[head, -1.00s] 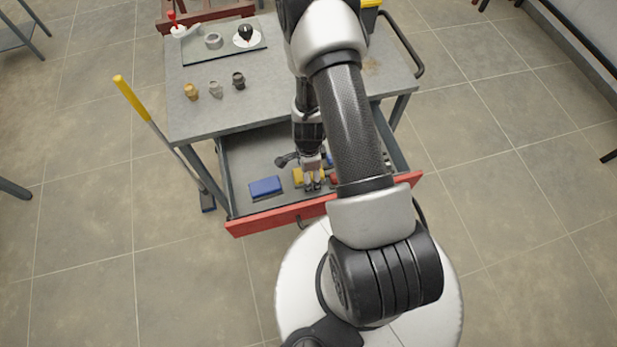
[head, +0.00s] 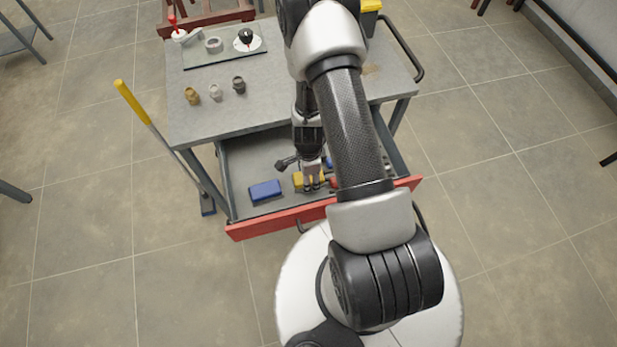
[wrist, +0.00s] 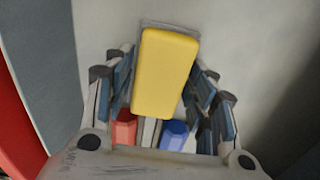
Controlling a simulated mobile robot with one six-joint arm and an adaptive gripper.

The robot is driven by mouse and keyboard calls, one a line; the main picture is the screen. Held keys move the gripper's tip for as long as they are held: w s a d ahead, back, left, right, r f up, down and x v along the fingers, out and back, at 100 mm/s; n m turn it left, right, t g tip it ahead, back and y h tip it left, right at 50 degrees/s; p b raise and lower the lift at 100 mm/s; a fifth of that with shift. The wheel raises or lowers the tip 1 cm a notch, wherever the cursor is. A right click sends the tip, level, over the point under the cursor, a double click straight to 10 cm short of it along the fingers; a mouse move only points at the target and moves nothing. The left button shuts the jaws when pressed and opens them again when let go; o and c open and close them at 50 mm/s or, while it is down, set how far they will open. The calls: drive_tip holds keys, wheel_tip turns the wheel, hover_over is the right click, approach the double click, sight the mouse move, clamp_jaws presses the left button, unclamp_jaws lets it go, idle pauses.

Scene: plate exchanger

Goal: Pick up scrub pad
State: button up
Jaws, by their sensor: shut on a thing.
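The scrub pad looks to be a yellow block with a grey edge (wrist: 165,72). It lies between the fingers in the wrist view. In the head view, its yellow side (head: 298,181) shows just left of the fingers, inside the open drawer. My gripper (head: 313,186) points down into the drawer and is shut on the yellow pad. In the wrist view, my gripper's fingers (wrist: 166,85) stand on both sides of the pad. I cannot tell whether the pad touches the drawer floor.
The open drawer (head: 240,165) has a red front (head: 270,222). A blue block (head: 265,190) lies left of the pad. Red (wrist: 124,128) and blue (wrist: 173,135) things sit close by the pad. The grey tabletop (head: 290,95) overhangs the drawer's back.

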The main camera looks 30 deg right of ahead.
drive_tip(key=shift+r, duration=0.1)
wheel_tip(320, 180, up, 20)
drive_tip(key=p, duration=2)
